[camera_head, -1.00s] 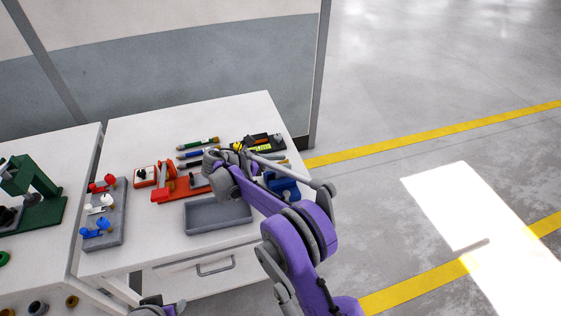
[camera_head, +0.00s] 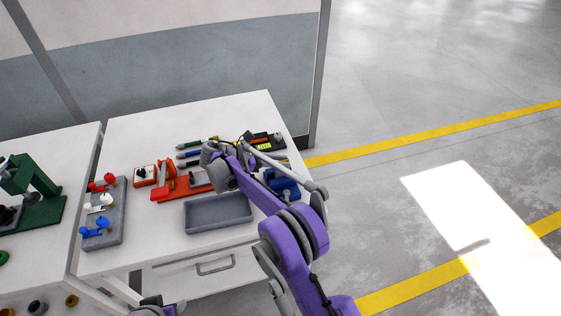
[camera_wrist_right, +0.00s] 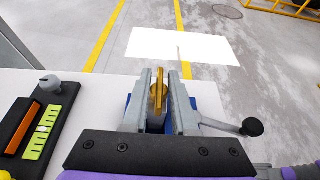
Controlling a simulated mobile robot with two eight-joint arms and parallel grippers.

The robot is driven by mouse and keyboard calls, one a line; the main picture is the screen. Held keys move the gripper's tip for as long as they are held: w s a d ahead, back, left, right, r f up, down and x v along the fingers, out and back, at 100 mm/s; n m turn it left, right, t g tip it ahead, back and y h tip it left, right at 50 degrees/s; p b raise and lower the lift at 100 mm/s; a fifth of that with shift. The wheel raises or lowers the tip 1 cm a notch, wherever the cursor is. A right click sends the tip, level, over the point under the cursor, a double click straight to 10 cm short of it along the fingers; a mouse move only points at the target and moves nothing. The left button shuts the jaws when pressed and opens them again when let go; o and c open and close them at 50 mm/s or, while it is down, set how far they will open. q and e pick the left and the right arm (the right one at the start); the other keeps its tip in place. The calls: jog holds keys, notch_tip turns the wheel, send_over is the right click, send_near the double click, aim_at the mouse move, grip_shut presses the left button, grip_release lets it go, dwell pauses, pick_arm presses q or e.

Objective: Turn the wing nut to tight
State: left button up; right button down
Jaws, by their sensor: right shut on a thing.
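The brass-coloured wing nut (camera_wrist_right: 159,97) stands between the two grey fingers of my right gripper (camera_wrist_right: 160,74) in the right wrist view, seen edge-on with its wings upright. The fingers are shut on it. A blue fixture (camera_wrist_right: 127,106) shows behind and beside the fingers. In the head view the blue fixture (camera_head: 284,184) sits at the right edge of the white table, partly behind my right arm. The right fingers and the nut are hidden there. My left gripper does not show.
A grey lever with a black knob (camera_wrist_right: 252,127) sticks out right of the fingers. A black device with a green scale (camera_wrist_right: 42,132) lies to the left. An empty grey tray (camera_head: 218,223), a red fixture (camera_head: 182,189) and several pens (camera_head: 197,141) are near my right arm.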

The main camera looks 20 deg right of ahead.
dwell(0.3)
jog(key=c, duration=1)
grip_release()
jog(key=shift+o, duration=0.2)
jog(key=v, duration=1)
jog(key=shift+w+a, duration=0.15)
jog(key=shift+a, duration=0.25)
jog(key=shift+d+r+m, duration=0.1)
jog(key=shift+r+m, duration=0.15)
jog(key=shift+m, duration=0.05)
